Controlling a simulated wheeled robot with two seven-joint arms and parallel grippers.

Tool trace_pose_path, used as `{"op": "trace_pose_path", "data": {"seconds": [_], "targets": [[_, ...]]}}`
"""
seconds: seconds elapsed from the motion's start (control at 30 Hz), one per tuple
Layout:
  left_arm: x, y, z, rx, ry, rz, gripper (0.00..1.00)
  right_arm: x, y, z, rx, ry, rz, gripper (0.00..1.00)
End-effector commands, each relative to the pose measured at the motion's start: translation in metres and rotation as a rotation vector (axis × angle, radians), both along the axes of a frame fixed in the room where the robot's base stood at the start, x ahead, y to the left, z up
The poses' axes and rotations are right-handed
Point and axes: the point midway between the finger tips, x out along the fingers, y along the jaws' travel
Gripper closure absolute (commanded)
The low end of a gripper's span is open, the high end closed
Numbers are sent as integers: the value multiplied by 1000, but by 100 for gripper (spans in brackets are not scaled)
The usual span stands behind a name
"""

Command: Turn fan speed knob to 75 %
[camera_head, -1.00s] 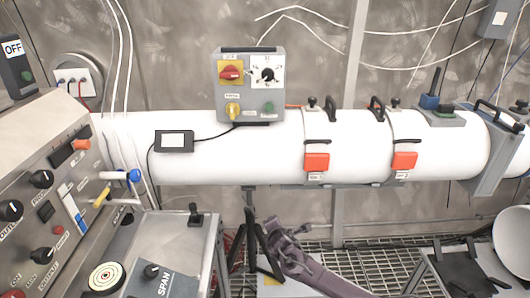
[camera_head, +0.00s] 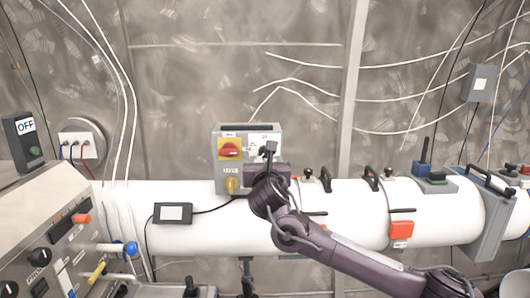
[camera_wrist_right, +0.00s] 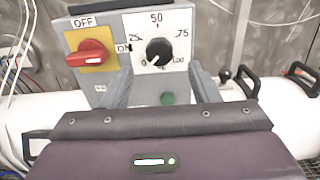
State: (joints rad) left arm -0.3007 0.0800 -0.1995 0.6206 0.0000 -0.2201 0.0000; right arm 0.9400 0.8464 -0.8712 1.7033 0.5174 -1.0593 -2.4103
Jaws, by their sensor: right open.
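The fan speed knob (camera_wrist_right: 159,52) is a black round knob on a white dial plate (camera_wrist_right: 179,25) marked 25, 50, 75 and more. Its white pointer line points to the lower left, near the 0 end. The plate is on a grey control box (camera_head: 221,184) mounted on the white duct. My right gripper (camera_wrist_right: 160,78) is open in front of the box, its grey fingers to either side below the knob. I cannot tell whether a finger touches. My left gripper is not in view.
Black latch handles (camera_head: 325,180) stand along the duct (camera_head: 300,236) to the right.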

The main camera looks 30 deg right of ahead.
Motion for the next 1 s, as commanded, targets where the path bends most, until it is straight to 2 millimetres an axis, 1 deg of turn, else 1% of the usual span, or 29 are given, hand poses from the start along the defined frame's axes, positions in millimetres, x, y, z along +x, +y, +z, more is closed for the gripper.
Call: {"op": "trace_pose_path", "data": {"seconds": [0.03,0.1,0.3,0.43,0.67,1.0], "targets": [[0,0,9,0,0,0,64,8,-4,4,2,2,-1,45],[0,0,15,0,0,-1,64,18,-9,3,2,2,-2,45],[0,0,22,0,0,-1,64,37,-17,1,1,0,1,45],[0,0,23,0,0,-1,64,41,-20,0,2,0,1,45],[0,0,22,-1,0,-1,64,41,-20,0,2,-1,1,45],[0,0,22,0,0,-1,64,41,-20,0,2,-1,1,89]]}}
